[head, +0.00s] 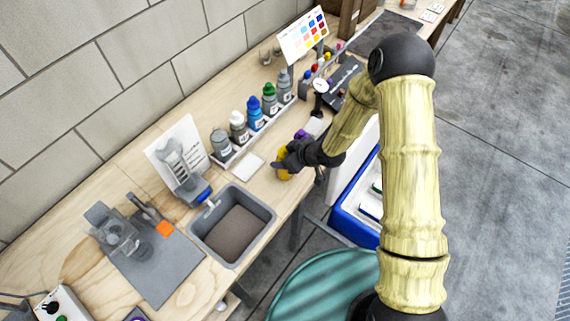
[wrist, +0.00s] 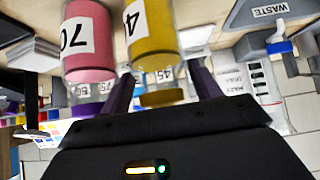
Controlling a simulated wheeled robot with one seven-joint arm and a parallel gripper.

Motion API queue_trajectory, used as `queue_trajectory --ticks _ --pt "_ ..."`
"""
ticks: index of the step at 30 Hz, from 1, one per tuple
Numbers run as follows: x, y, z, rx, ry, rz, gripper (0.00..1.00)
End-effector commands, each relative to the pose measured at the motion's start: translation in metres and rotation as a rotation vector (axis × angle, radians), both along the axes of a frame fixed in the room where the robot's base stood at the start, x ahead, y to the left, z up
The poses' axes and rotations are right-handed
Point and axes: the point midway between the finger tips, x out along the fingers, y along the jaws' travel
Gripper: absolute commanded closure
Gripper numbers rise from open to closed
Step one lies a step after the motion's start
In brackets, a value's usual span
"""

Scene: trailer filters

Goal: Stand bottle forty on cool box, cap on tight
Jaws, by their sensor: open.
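A yellow bottle (wrist: 150,28) with a yellow cap (wrist: 162,97) shows upside down in the wrist view. Its label shows a 4; the rest of the number is cut off. In the head view the bottle (head: 284,177) is on the bench's front edge, mostly hidden by my gripper (head: 279,165). My gripper is open, its dark fingers (wrist: 163,88) on either side of the bottle's cap end; I cannot tell whether they touch. The blue and white cool box (head: 345,224) is below the bench, partly behind my arm.
A pink bottle labelled 70 (wrist: 90,40), with a purple cap, stands close beside the yellow one. Several dropper bottles (head: 255,115) stand in a rack behind. A grey waste basin (head: 265,212) and a white pad (head: 244,166) are to the left.

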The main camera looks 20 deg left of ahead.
Motion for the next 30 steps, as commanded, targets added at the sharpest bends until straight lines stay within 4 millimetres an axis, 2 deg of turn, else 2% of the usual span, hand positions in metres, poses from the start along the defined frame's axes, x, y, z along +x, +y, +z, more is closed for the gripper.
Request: queue_trajectory --ticks 8,15,18,26,30 --pt "0.0 -0.0001 0.0002 0.0 0.0 0.0 0.37" --pt "-0.0001 -0.0001 0.0003 0.0 0.0 0.0 0.84" --pt "0.0003 0.0003 0.0011 0.002 -0.001 -0.001 1.0" --pt "0.0005 0.0003 0.0022 0.003 -0.002 -0.001 1.0" --pt "0.0011 0.0005 0.0095 0.004 -0.003 -0.001 1.0"
